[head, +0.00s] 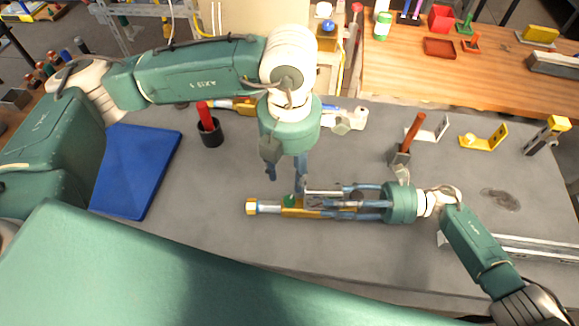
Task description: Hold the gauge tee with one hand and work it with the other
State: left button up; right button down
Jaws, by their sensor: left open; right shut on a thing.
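A blue mat (135,170) lies at the left. A black cup with a red handle (209,130) stands near it. A red-handled tool in a holder (404,150), yellow brackets (483,138) and silver rails (525,247) are at the right.

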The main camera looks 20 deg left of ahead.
aim_at(289, 200)
pick_arm(q)
jog(key=shift+r, duration=0.2)
notch_tip(289, 200, down, 12)
jog(key=n, duration=0.2)
jog(key=shift+s+n, duration=0.15)
jog(key=shift+n, duration=0.25)
dwell(0.3)
jog(key=shift+c, duration=0.3)
grip_shut()
